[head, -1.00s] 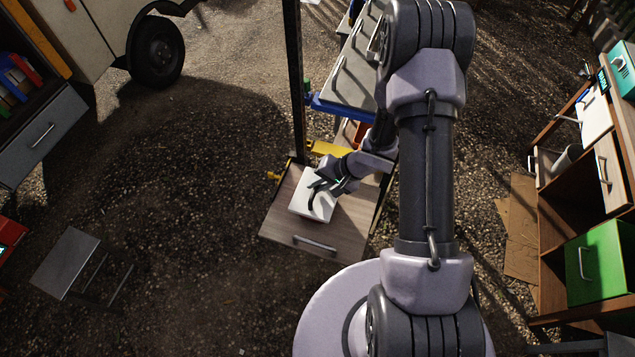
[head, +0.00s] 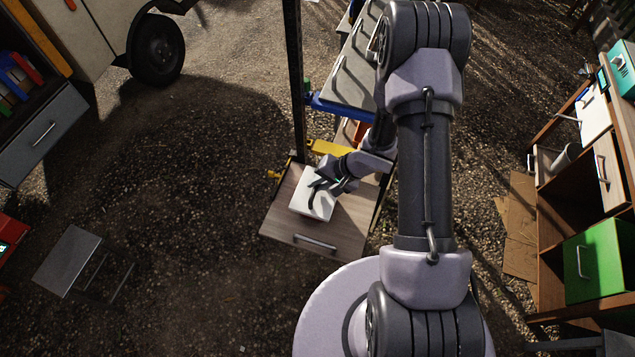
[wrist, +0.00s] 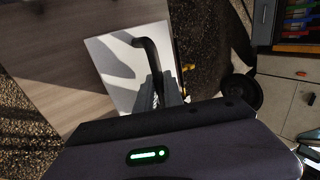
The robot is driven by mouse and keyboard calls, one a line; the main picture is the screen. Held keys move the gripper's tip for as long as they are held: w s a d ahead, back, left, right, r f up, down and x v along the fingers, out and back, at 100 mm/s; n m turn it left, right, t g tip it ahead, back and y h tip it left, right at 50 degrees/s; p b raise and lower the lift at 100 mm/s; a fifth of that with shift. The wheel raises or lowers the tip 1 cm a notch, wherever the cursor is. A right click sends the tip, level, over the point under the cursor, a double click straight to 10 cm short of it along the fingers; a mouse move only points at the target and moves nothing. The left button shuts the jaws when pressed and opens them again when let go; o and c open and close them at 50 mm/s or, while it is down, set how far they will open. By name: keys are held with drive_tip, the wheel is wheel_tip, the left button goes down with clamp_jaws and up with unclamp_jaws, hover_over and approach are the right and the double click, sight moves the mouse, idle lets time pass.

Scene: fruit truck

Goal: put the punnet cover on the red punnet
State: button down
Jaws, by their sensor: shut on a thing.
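The punnet cover (head: 314,205) is a flat white square with a dark curved handle. It is at the wooden cabinet's top, near its left edge, in the head view. It also shows in the wrist view (wrist: 112,62), with the handle rising toward the jaws. My gripper (head: 332,180) is shut on the cover's handle. Whether the cover touches the surface or hangs just above it, I cannot tell. The red punnet is not clearly seen; anything under the cover is hidden.
The wooden cabinet (head: 345,232) has bare top to the right of the cover. A dark post (head: 296,90) stands behind it, beside yellow and blue parts. A grey stool (head: 68,262) stands at the left. Shelves with a green drawer (head: 598,262) stand at the right.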

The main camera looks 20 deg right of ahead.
drive_tip(key=shift+f+b, duration=0.5)
drive_tip(key=shift+f, duration=0.5)
drive_tip(key=c, duration=0.7)
unclamp_jaws()
drive_tip(key=shift+o, duration=0.5)
drive_tip(key=shift+s, duration=0.1)
drive_tip(key=shift+s+f, duration=0.1)
